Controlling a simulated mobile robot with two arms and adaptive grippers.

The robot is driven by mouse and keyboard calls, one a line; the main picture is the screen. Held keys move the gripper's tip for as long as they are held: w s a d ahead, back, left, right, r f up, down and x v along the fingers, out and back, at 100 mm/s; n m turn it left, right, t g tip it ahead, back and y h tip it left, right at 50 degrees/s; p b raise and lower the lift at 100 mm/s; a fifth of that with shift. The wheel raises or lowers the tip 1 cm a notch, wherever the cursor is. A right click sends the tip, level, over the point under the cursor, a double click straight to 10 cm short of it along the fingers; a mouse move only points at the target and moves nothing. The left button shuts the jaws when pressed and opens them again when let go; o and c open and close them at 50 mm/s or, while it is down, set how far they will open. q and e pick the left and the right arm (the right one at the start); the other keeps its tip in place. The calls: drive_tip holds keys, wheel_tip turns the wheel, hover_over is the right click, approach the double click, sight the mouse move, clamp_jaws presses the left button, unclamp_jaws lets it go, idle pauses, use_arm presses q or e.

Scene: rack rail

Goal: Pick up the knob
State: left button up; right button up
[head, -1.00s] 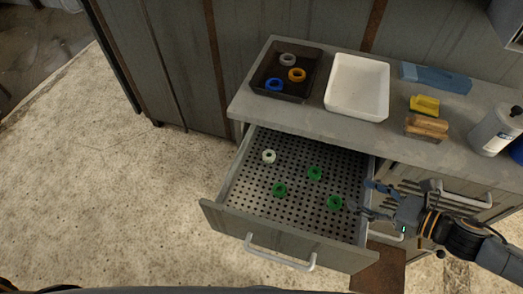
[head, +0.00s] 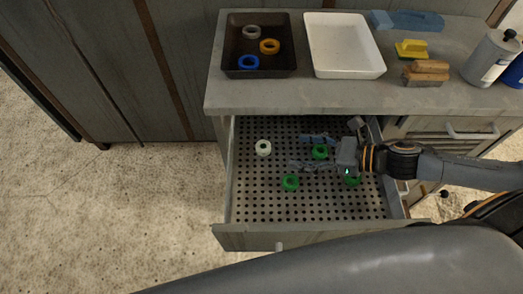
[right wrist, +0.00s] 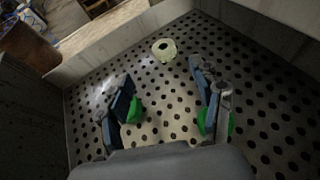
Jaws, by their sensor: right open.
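A pale white ring-shaped knob (head: 263,148) stands on the perforated floor of the open drawer (head: 262,205). In the right wrist view the white knob (right wrist: 164,49) lies ahead of the fingertips. Three green ring-shaped knobs (head: 290,182) (head: 320,152) (head: 352,180) are also in the drawer, the rightmost partly hidden by my arm. My right gripper (head: 298,152) is open and empty over the drawer, to the right of the white knob and pointing left. Its fingers partly hide two green knobs in the right wrist view (right wrist: 160,76). My left gripper is not in view.
A dark tray (head: 232,68) on the counter holds grey, orange and blue rings. The drawer walls surround the gripper.

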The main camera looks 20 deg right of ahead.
sight(260, 145)
drive_tip(key=shift+w+a+f+b, duration=0.3)
drive_tip(key=shift+w+f+b, duration=0.05)
drive_tip(key=shift+b, duration=0.05)
drive_tip(key=shift+w+a+r+p, duration=0.15)
drive_tip(key=shift+w+a+p, duration=0.05)
drive_tip(key=shift+p, duration=0.25)
drive_tip(key=shift+x, duration=1.15)
drive_tip(key=shift+p+x, duration=0.65)
drive_tip(key=shift+x, duration=3.4)
drive_tip(key=shift+w+d, duration=0.1)
drive_tip(key=shift+d, duration=0.1)
drive_tip(key=c, duration=1.2)
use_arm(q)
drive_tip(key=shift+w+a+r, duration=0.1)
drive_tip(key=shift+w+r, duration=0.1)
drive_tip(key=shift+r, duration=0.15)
use_arm(e)
drive_tip(key=shift+c, duration=0.5)
